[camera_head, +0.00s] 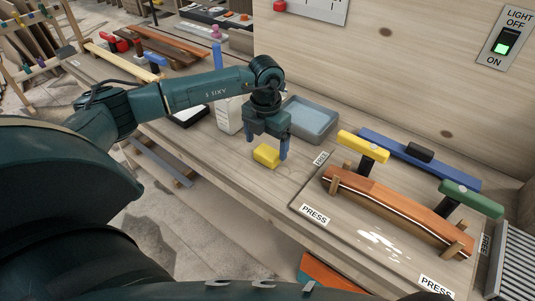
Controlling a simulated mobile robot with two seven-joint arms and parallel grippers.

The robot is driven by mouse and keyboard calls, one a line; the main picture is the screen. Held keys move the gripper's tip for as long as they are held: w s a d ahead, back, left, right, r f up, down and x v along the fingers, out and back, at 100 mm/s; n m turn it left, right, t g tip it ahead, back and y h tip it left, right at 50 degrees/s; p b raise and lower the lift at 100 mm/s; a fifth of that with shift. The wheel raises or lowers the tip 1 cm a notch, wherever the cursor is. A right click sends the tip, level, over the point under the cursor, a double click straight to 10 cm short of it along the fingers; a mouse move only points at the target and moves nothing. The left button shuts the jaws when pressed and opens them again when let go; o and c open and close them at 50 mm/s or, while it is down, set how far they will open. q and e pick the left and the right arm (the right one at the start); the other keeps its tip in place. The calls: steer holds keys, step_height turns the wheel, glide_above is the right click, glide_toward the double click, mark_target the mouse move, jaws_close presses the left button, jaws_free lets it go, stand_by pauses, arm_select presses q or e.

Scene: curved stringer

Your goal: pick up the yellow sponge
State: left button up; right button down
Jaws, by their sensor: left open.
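The yellow sponge (266,156) lies on the wooden workbench (240,176). My left gripper (267,150) points down over it with its blue fingers spread open. One finger is to the left and behind the sponge, the other to its right. The sponge appears between or just in front of the fingers; I cannot tell whether either finger touches it. My right gripper does not show.
A grey-blue tray (311,118) stands right behind the gripper, and a white container (229,115) stands to its left. At the right, a curved wooden stringer (395,211) sits in a press with yellow (363,145) and green (471,199) handles. The bench's front edge is close.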

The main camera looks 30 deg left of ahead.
mark_target(267, 151)
arm_select(q)
steer(key=f, duration=0.4)
steer(key=shift+w+d, duration=0.1)
steer(key=shift+w, duration=0.1)
steer(key=shift+c, duration=0.5)
steer(key=c, duration=0.9)
steer(key=shift+r, duration=0.1)
steer(key=shift+c, duration=0.2)
step_height(267, 151, up, 10)
steer(key=shift+b, duration=0.4)
steer(key=o, duration=0.4)
steer(key=c, duration=0.3)
